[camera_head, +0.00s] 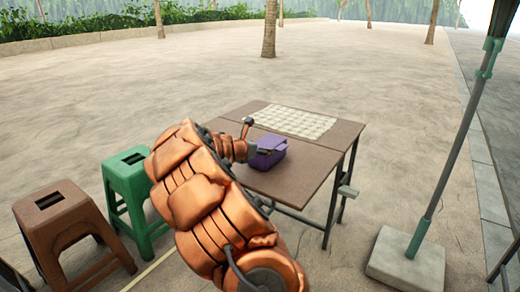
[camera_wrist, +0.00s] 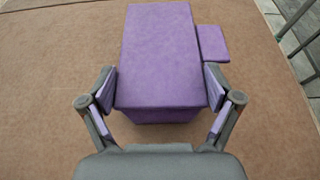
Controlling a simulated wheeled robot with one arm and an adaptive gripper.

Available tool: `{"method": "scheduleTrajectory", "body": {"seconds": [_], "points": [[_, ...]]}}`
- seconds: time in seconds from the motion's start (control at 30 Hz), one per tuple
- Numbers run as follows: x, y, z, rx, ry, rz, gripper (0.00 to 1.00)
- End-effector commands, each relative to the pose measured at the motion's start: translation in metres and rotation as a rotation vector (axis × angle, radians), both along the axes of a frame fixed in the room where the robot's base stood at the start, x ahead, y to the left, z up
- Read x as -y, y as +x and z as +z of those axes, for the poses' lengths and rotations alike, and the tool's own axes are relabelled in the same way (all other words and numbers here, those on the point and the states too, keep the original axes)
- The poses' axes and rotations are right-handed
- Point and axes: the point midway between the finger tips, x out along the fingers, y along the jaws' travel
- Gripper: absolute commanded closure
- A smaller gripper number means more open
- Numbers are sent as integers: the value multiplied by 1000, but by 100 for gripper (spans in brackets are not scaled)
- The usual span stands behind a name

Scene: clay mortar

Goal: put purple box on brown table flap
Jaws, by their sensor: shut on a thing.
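The purple box (camera_head: 270,150) is at the near left part of the brown folding table (camera_head: 308,182) in the head view. In the wrist view the box (camera_wrist: 160,55) fills the upper middle, with a small purple piece (camera_wrist: 212,43) at its right side. My gripper (camera_wrist: 160,85) is shut on the box, one finger on each side. The brown table flap (camera_wrist: 60,60) lies under the box. I cannot tell whether the box touches it or hangs slightly above. My arm hides part of the table's left side.
A pale checkered board (camera_head: 292,121) covers the table's far part. A green stool (camera_head: 132,190) and a brown stool (camera_head: 62,215) stand to the left. Bare flap shows right of the box.

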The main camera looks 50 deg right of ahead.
Motion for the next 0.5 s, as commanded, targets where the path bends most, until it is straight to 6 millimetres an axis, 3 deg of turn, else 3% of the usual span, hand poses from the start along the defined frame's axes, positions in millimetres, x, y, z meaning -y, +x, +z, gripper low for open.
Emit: {"method": "scheduleTrajectory", "body": {"seconds": [0.03,0.07,0.17,0.5], "points": [[0,0,-1,-1,-1,0,80],[0,0,-1,0,0,0,9],[0,0,-1,0,0,0,0],[0,0,0,0,0,0,0]]}}
